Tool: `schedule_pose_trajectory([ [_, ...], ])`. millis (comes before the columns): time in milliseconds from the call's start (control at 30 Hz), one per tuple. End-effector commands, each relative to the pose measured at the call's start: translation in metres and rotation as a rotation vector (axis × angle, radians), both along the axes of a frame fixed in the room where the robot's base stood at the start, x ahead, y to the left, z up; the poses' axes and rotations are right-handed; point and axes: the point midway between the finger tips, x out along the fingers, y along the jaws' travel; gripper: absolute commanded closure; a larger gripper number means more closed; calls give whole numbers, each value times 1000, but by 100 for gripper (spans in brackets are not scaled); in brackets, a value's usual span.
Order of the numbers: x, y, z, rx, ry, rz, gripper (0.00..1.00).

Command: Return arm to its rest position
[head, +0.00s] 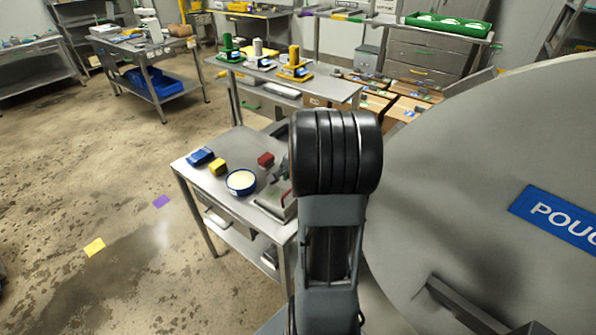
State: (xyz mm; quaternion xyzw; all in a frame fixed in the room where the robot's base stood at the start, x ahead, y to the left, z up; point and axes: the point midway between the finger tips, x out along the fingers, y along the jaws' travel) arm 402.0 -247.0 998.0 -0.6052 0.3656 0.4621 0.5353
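My arm stands upright in the middle of the head view, with a grey link below and a thick black ribbed joint on top. I cannot make out my gripper; the arm's own links may hide it. Nothing is seen held. The arm covers the right part of the near steel table (222,187) and stands left of the large round grey door (470,190).
The near table holds a blue block (200,157), a yellow block (218,167), a red block (265,160), a round blue-rimmed dish (241,182) and a grey device with a red handle (280,200). A second table (335,88) stands behind.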

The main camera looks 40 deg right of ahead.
Motion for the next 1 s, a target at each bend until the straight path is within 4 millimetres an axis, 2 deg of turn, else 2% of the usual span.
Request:
schedule_pose_trajectory([
  [100,-6,-1,20,-1,-3,-1,61],
  [333,-14,-3,44,0,-1,-1,61],
  [633,-16,-3,51,0,0,4,61],
  [767,-23,-1,44,-24,23,93,61],
  [800,-33,4,36,-32,53,150,61],
  [867,-45,25,38,-74,83,282,61],
  [1000,-58,87,50,-190,107,609,61],
])
